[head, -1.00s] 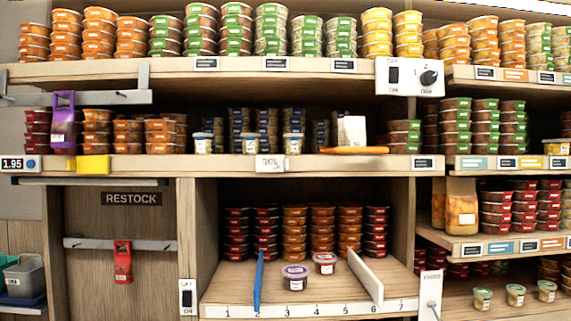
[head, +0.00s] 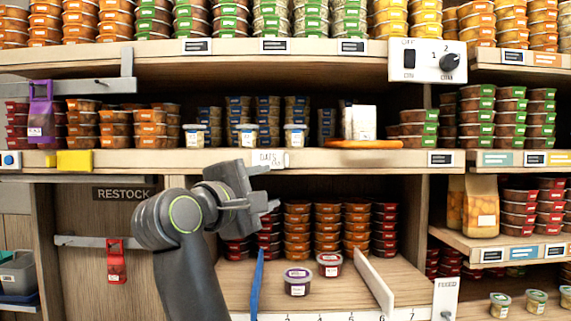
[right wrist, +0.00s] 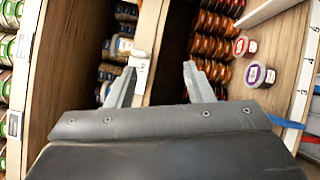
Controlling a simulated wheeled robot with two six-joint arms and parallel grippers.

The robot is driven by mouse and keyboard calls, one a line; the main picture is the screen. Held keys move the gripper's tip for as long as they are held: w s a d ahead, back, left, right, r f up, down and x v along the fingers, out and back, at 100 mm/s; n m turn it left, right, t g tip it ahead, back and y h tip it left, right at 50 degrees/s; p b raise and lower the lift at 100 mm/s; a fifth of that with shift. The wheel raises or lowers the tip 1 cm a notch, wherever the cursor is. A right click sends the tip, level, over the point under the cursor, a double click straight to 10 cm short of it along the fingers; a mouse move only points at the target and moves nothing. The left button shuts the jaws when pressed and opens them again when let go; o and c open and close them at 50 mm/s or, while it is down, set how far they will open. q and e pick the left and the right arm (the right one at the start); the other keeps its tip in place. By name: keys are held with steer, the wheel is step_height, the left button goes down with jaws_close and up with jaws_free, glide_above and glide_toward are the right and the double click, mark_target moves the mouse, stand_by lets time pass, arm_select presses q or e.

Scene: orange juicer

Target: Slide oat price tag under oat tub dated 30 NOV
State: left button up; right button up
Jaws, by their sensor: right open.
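The white oats price tag (head: 268,158) is on the front edge of the middle shelf (head: 350,160). Several small tubs stand behind that edge: a left one (head: 195,136), a middle one (head: 247,136) and a right one (head: 295,135). Their dates are too small to read. My right gripper (head: 268,188) is open and empty, just below and in front of the tag. In the right wrist view the tag (right wrist: 140,60) shows just beyond the left fingertip of the open gripper (right wrist: 160,74), apparently not between the fingers. My left gripper is not in view.
An orange flat object (head: 365,144) with a white box (head: 364,122) lies on the middle shelf to the right. The lower bay holds a purple-lidded tub (head: 297,281), a red-lidded tub (head: 329,264), a blue divider (head: 257,285) and a pale divider (head: 371,282).

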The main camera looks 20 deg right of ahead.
mark_target(286, 161)
step_height(286, 161, up, 4)
steer(key=s+a+m+t+y, duration=0.1)
steer(key=s+a+t+y, duration=0.1)
steer(key=s+a+y, duration=0.1)
steer(key=p+x, duration=0.7)
steer(key=x, duration=1)
steer(key=shift+w+d+f+p, duration=0.1)
steer(key=shift+w+d+p, duration=0.05)
steer(key=shift+d+p, duration=0.2)
steer(key=shift+a, duration=0.1)
steer(key=shift+c, duration=0.5)
jaws_close()
